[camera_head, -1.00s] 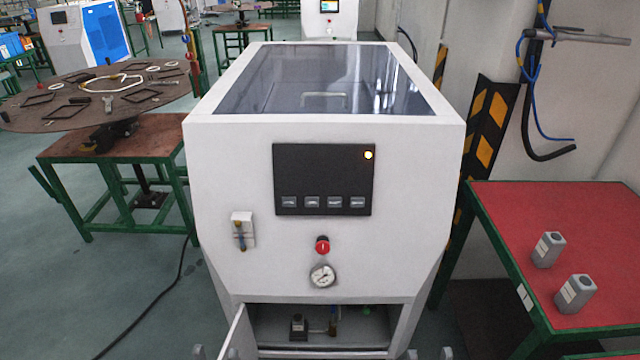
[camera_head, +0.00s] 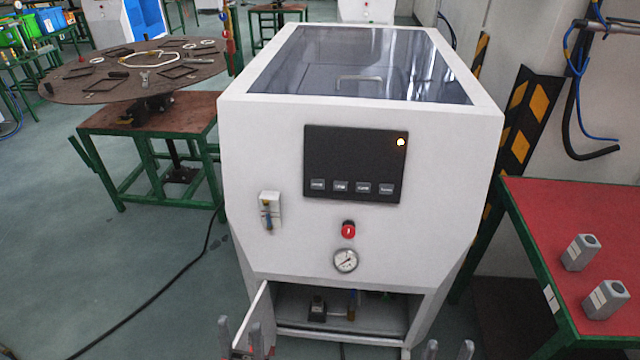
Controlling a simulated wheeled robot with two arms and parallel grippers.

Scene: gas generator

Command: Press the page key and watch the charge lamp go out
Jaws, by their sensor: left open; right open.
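A white machine cabinet (camera_head: 270,160) stands in the middle, with a black control panel (camera_head: 355,150) on its front. The charge lamp (camera_head: 401,142) at the panel's top right glows yellowish-white. Several small grey keys (camera_head: 363,188) sit in a row along the panel's lower edge. Their labels are too small to read, so I cannot tell which is the page key. My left gripper (camera_head: 241,337) is open at the bottom edge, in front of the lower compartment's open door and well below the panel. My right gripper (camera_head: 449,350) is open at the bottom edge, right of the compartment. Both are empty.
The white door (camera_head: 262,318) stands open. A red-topped table (camera_head: 545,215) with two grey blocks is at right, a round-topped table (camera_head: 115,85) at left.

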